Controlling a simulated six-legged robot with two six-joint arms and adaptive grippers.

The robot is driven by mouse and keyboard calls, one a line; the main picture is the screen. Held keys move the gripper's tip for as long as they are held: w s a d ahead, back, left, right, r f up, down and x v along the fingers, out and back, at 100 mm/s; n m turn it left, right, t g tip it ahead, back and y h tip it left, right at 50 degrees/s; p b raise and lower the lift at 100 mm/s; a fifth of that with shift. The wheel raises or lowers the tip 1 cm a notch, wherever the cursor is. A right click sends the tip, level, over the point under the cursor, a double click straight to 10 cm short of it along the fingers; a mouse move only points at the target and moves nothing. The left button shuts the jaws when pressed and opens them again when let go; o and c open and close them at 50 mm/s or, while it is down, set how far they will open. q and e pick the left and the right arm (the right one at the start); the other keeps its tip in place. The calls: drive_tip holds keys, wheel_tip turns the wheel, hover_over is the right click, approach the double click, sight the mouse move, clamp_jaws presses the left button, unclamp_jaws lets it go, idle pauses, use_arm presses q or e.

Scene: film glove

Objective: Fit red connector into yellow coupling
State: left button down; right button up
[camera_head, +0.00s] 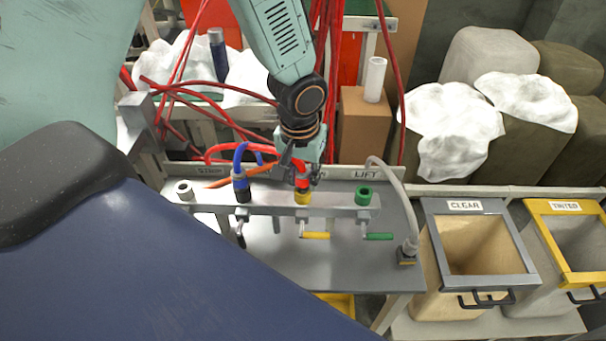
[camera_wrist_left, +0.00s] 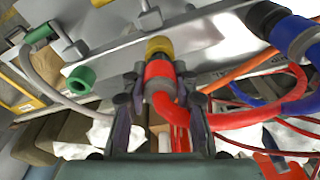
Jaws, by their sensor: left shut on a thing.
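The red connector (camera_head: 302,184) is between the fingers of my left gripper (camera_head: 300,176), which is shut on it. It points down onto the yellow coupling (camera_head: 303,198) on the grey rail. In the left wrist view the red connector (camera_wrist_left: 159,73) is in line with the yellow coupling (camera_wrist_left: 159,46) and meets its rim; how deep it sits cannot be told. The fingers (camera_wrist_left: 158,84) stand on both sides of it, and its red hose (camera_wrist_left: 232,120) bends away to the right. My right gripper is not in view.
A blue connector (camera_head: 240,181) stands in a black coupling (camera_head: 243,196) left of the yellow one. A green coupling (camera_head: 363,195) is open at right, a white one (camera_head: 184,190) at far left. A grey hose (camera_head: 399,190) curves past the right end. Bins (camera_head: 478,240) stand at right.

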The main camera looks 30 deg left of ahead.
sight(300, 174)
use_arm(q)
drive_tip(key=shift+f, duration=0.3)
drive_tip(key=c, duration=1.5)
unclamp_jaws()
drive_tip(key=o, duration=0.5)
drive_tip(key=shift+o, duration=0.2)
drive_tip(key=r, duration=0.4)
drive_tip(key=s+r, duration=0.1)
drive_tip(key=r, duration=0.7)
drive_tip(key=shift+s+d, duration=0.15)
